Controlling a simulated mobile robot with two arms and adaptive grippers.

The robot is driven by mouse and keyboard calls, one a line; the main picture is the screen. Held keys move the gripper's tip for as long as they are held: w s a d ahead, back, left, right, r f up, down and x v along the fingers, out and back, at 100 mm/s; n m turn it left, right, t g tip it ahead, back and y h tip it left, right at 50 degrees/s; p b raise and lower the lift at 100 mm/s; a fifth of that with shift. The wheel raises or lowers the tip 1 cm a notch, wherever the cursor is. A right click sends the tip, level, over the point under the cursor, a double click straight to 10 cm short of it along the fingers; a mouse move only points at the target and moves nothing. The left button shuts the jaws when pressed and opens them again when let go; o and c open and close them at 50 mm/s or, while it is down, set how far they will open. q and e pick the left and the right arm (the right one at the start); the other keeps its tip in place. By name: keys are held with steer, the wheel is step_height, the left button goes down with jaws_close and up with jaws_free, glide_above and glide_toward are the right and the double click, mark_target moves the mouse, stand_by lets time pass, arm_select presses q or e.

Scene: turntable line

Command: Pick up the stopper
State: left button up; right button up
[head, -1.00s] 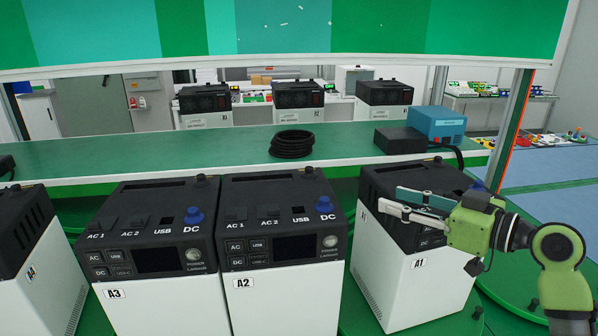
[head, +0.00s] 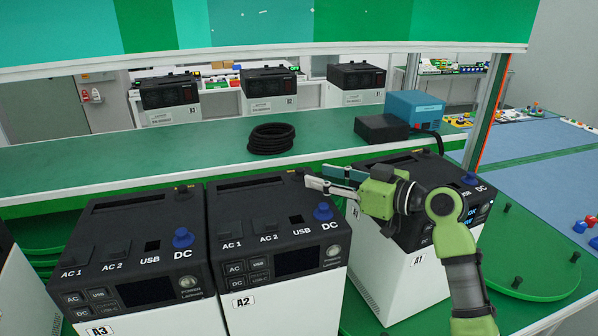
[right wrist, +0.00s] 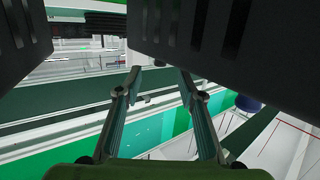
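Several power units stand in a row. Unit A2 (head: 292,291) has a blue stopper-like knob (head: 323,211) at its DC label. Unit A3 (head: 170,321) has a similar blue knob (head: 183,237), and unit A1 (head: 393,285) has one at its back right (head: 468,179). I cannot tell which is the stopper meant. My right gripper (head: 316,176) is open and empty. Its fingertips point left, over the gap between A2 and A1, near A2's back right corner. In the right wrist view its fingers (right wrist: 160,78) stand apart with nothing between them. My left gripper is out of view.
Behind the units runs a green shelf (head: 210,150) with a coiled black cable (head: 271,138), a black box (head: 381,128) and a blue box (head: 413,106). A green turntable (head: 520,250) with pegs lies right of A1. Dark unit edges crowd the right wrist view.

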mark_target(303, 172)
steer(key=shift+w+a, duration=0.25)
steer(key=shift+a, duration=0.1)
steer(key=shift+w+a, duration=0.15)
steer(key=shift+a, duration=0.05)
steer(key=p+x, duration=0.3)
steer(key=x, duration=0.1)
steer(key=shift+r, duration=0.1)
steer(key=shift+w+a+f, duration=0.2)
steer(key=shift+a+f, duration=0.05)
steer(key=shift+a, duration=0.05)
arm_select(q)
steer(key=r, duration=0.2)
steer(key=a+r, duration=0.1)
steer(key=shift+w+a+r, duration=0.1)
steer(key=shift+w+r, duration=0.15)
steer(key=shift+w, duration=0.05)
arm_select(e)
steer(key=shift+d, duration=0.1)
steer(key=c, duration=0.9)
